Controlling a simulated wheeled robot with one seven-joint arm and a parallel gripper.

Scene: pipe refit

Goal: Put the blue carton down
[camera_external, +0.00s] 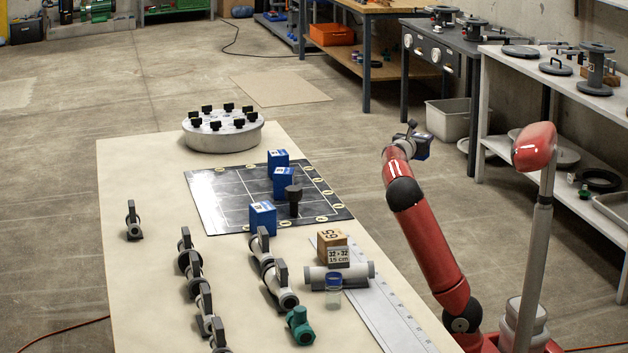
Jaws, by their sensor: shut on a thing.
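My gripper (411,136) is at the end of the raised red arm, right of the table's far part and out over the floor. It is shut on a dark blue carton (423,147), which is held in the air, partly hidden by the gripper. Three other blue cartons stand on the black gridded mat (229,192): one at its far edge (278,161), one near its middle (284,182) and one at its near edge (262,217).
A dark knobbed piece (294,200) stands on the mat by the middle carton. A round grey flange (222,135) lies behind the mat. Valves, a wooden block (332,247), a pipe piece and a ruler (384,310) crowd the table's near part. The table's left side is mostly clear.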

